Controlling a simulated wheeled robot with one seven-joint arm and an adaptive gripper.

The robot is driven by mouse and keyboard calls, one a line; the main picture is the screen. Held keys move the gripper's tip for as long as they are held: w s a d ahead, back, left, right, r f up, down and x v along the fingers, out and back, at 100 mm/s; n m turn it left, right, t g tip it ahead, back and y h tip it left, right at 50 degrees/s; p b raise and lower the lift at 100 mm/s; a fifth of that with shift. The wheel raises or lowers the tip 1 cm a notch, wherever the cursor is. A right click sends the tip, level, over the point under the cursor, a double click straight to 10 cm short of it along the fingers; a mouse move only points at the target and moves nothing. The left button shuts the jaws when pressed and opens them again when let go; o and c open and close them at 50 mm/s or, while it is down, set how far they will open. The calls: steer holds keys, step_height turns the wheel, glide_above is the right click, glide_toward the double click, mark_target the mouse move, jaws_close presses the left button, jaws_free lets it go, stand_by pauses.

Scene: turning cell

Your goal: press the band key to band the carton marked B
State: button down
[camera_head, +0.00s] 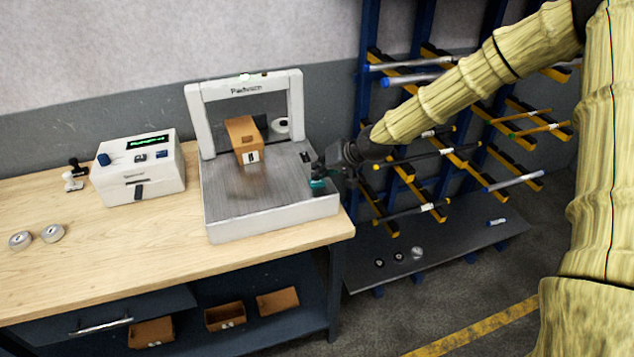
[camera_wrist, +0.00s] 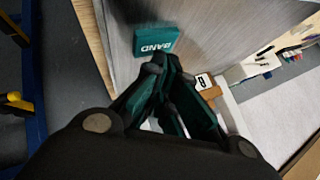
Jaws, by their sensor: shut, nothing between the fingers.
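The brown carton (camera_head: 242,130) sits under the white arch of the banding machine (camera_head: 270,212), with a white label facing front; its dark letter is too small to read surely. The carton also shows in the wrist view (camera_wrist: 211,93), partly behind my fingers. The teal band key (camera_wrist: 153,40), lettered BAND, stands on the machine's grey top near its right edge. My gripper (camera_wrist: 163,66) is shut and empty, its teal fingertips right by the key's lettered edge. I cannot tell whether they touch it. In the head view my gripper (camera_head: 322,174) is at the machine's right side and largely covers the key.
A white device with a green display (camera_head: 140,167) stands left of the machine on the wooden bench (camera_head: 120,240). Two round grey pieces (camera_head: 36,236) lie at the bench's left. A blue rack with yellow-black arms and bars (camera_head: 430,150) stands close behind and right of my gripper.

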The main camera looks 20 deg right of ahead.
steer(key=shift+f, duration=0.45)
stand_by(0.8)
steer(key=shift+r, duration=0.85)
steer(key=shift+r+p, duration=1.75)
steer(key=shift+r, duration=0.75)
